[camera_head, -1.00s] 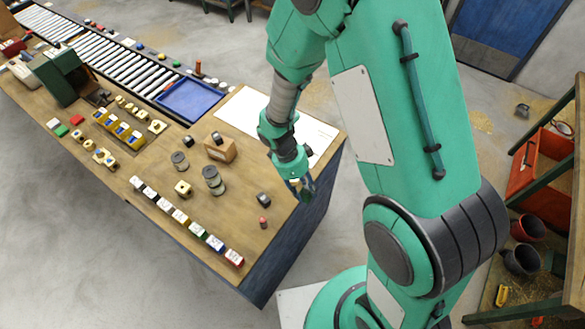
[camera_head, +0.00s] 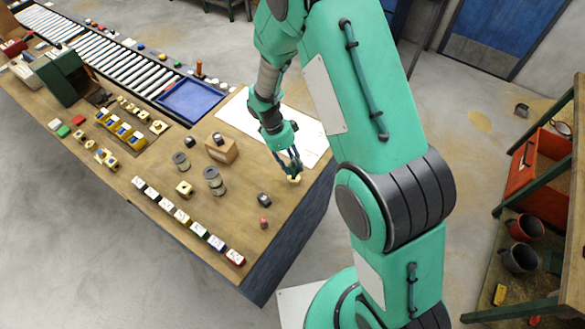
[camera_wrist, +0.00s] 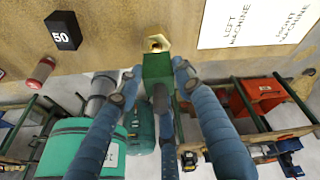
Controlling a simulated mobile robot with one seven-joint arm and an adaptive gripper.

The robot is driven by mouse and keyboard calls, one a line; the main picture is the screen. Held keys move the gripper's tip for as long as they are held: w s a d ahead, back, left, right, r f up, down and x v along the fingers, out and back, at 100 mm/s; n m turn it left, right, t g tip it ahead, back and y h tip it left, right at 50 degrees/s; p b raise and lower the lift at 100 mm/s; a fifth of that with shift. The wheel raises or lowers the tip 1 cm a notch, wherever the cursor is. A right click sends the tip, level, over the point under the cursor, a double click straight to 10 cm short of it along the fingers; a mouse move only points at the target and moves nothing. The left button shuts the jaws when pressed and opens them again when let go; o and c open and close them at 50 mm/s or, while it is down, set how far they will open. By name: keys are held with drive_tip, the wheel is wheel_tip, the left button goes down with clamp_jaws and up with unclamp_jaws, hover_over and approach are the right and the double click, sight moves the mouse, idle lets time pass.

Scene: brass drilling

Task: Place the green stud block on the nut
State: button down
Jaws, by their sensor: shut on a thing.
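The brass nut (camera_wrist: 156,43) lies on the wooden bench just past the block's far edge. The block partly overlaps the nut in this view, and I cannot tell whether they touch. In the head view my gripper (camera_head: 291,169) points down over the bench's right end, with the yellowish nut (camera_head: 294,179) at its fingertips.
A black block marked 50 (camera_wrist: 62,32) and a red cylinder (camera_wrist: 40,70) stand left of the nut. White labelled paper (camera_wrist: 250,22) lies to the right. Grey stacked weights (camera_head: 214,181) and a brown box (camera_head: 221,151) stand further left. The bench edge is close.

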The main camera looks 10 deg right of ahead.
sight(292, 169)
idle(0.4)
drive_tip(key=shift+f, duration=1.75)
drive_tip(key=c, duration=1.2)
unclamp_jaws()
drive_tip(key=shift+f, duration=0.1)
drive_tip(key=shift+o, duration=0.2)
drive_tip(key=v, duration=1.2)
